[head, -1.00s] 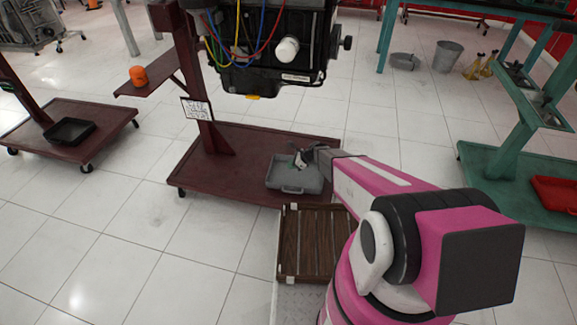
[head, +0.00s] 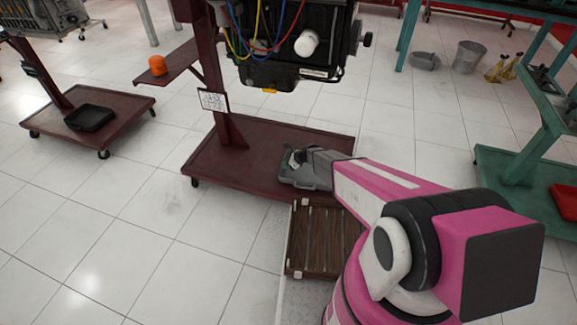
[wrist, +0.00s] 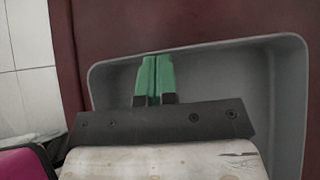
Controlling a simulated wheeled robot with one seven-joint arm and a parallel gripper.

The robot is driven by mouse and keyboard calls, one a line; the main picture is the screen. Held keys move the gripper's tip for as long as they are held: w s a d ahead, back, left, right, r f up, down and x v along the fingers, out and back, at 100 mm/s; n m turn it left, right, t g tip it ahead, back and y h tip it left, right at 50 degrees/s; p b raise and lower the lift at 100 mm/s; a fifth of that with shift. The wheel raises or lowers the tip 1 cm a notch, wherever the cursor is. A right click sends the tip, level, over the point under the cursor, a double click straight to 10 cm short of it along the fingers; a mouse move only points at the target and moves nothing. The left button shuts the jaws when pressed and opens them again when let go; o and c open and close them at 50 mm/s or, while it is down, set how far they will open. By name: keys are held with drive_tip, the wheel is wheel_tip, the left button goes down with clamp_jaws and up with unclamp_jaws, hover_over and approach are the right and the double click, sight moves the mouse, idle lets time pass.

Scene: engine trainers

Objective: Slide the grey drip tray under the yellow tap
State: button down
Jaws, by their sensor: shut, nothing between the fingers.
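The grey drip tray (head: 291,181) lies on the dark red base plate of the engine stand, at its right front part. In the wrist view the tray's grey rim (wrist: 220,44) and floor fill much of the picture. My gripper (head: 294,159) is over the tray, its arm and wrist covering most of the tray in the head view. In the wrist view my gripper's green fingers (wrist: 154,80) are closed together with nothing between them, over the tray near its far wall. The small yellow tap (head: 270,91) sits under the engine, behind and left of the tray.
The black engine (head: 290,60) hangs on the dark red stand (head: 230,130). Bare base plate (head: 265,135) lies between the tray and the post. A black tray (head: 90,118) is on another stand at left. A green stand (head: 500,170) is at right.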

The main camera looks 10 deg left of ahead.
drive_tip(key=a, duration=0.5)
drive_tip(key=w+a, duration=0.1)
drive_tip(key=a, duration=0.4)
drive_tip(key=w+a, duration=0.1)
drive_tip(key=a, duration=0.5)
drive_tip(key=shift+w+a, duration=0.1)
drive_tip(key=shift+d, duration=0.55)
drive_tip(key=d, duration=0.2)
drive_tip(key=shift+s+d, duration=0.3)
drive_tip(key=shift+d, duration=0.1)
drive_tip(key=v, duration=1)
